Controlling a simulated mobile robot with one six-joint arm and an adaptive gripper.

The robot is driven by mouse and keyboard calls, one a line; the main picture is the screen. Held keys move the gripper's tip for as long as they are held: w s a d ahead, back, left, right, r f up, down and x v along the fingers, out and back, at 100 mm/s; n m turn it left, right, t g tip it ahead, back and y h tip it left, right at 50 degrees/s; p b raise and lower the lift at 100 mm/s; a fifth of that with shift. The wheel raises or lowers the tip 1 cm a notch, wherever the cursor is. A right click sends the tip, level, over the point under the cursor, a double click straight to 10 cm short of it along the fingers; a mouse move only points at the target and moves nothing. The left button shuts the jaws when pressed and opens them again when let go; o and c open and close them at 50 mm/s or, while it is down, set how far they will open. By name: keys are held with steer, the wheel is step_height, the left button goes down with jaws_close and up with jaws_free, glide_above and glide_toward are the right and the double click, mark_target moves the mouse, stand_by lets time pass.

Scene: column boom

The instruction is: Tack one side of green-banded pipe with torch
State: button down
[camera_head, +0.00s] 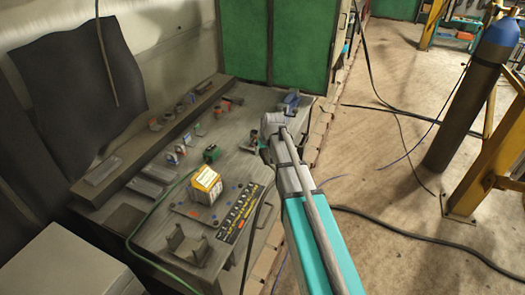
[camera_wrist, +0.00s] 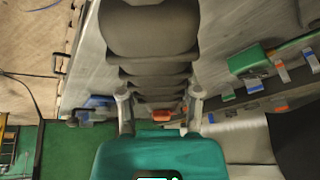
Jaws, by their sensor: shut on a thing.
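My gripper (camera_wrist: 160,108) is shut at the far right part of the bench in the head view. I cannot tell whether this teal object is the torch. A green block (camera_head: 212,153) lies on the bench left of my gripper, with a green cable; it also shows in the wrist view (camera_wrist: 250,60). Small pipe pieces with coloured bands stand near it, one apparently with a green band (camera_wrist: 228,95).
The bench (camera_head: 150,235) also holds a yellow-and-white box (camera_head: 205,184), a dark marked strip (camera_head: 239,213) and a metal bracket (camera_head: 186,244). A raised ledge runs along the back. A gas cylinder (camera_head: 462,120) stands at right; cables cross the floor.

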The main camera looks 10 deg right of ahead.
steer(key=shift+w+p+v, duration=0.2)
steer(key=shift+p+v, duration=1.5)
steer(key=shift+v, duration=0.15)
steer(key=shift+w+p+v, duration=0.2)
steer(key=shift+p+v, duration=1.45)
steer(key=shift+v, duration=0.2)
steer(key=shift+a+r, duration=0.15)
steer(key=shift+a, duration=0.05)
